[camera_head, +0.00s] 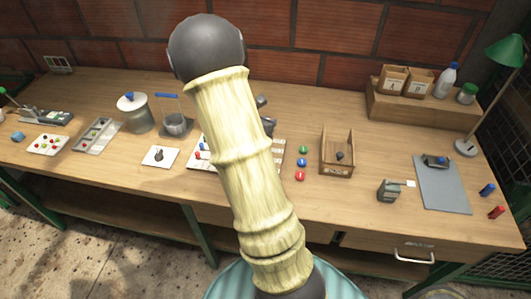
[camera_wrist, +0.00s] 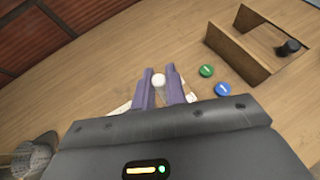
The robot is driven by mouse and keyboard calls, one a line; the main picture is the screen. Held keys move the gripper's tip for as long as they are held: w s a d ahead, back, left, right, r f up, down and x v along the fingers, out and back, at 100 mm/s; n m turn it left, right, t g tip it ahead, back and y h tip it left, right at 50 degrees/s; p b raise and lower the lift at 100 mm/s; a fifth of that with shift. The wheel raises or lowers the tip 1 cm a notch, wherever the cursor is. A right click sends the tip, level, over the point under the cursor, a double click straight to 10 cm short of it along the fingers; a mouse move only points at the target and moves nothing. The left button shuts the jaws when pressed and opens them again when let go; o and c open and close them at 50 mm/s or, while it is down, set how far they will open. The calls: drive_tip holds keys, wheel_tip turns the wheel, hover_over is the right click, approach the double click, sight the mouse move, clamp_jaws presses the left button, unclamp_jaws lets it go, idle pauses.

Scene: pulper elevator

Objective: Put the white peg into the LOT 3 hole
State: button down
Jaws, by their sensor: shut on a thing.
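In the wrist view my gripper (camera_wrist: 160,84) has its two purple fingers closed around the white peg (camera_wrist: 159,80), whose pale round end shows between the fingertips. In the head view my arm covers most of the gripper, and the peg cannot be seen. A pale board (camera_head: 279,147) lies on the bench behind my arm, with small coloured pegs at its left part. Only slivers of the board (camera_wrist: 122,109) show beside the fingers in the wrist view. The LOT 3 hole and its label cannot be made out.
Green (camera_head: 303,149), blue (camera_head: 302,162) and red (camera_head: 300,176) discs lie right of the board. An open wooden box (camera_head: 325,155) with a dark knob stands further right. A glass jar (camera_head: 137,115) and a scale-like stand (camera_head: 176,125) are to the left.

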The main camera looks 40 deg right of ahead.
wheel_tip(320, 180, down, 5)
drive_tip(key=shift+s+d+f, duration=0.1)
drive_tip(key=shift+s+d, duration=0.05)
drive_tip(key=shift+w+f, duration=0.2)
drive_tip(key=shift+f, duration=0.15)
drive_tip(key=shift+f, duration=2.05)
drive_tip(key=shift+f, duration=0.2)
drive_tip(key=c, duration=1.4)
unclamp_jaws()
drive_tip(key=shift+c, duration=0.2)
drive_tip(key=shift+r, duration=0.15)
